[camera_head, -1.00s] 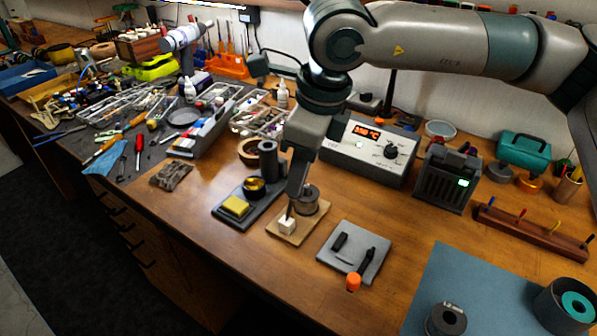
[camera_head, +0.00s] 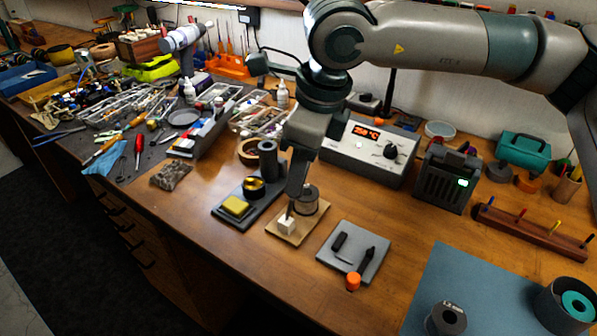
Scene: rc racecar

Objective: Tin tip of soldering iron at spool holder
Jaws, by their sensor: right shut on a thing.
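My right gripper (camera_head: 292,207) points down over the spool holder, a small tan board (camera_head: 284,240) with a grey solder spool (camera_head: 307,202) and a white block (camera_head: 287,224). Its fingers look closed, just above the white block and in front of the spool. What they hold is most likely the soldering iron, but it is largely hidden and I cannot make out its tip, nor whether it touches solder. The iron stand (camera_head: 228,217) is to the left, with a yellow sponge (camera_head: 236,206) and a dark upright tube (camera_head: 268,160). My left gripper is out of view.
The soldering station (camera_head: 340,147) with a lit display stands behind. A grey pad (camera_head: 375,270) with small black parts lies front right, an orange cap (camera_head: 353,282) at its edge. A blue mat (camera_head: 440,285) lies further right. The left bench is crowded with tools.

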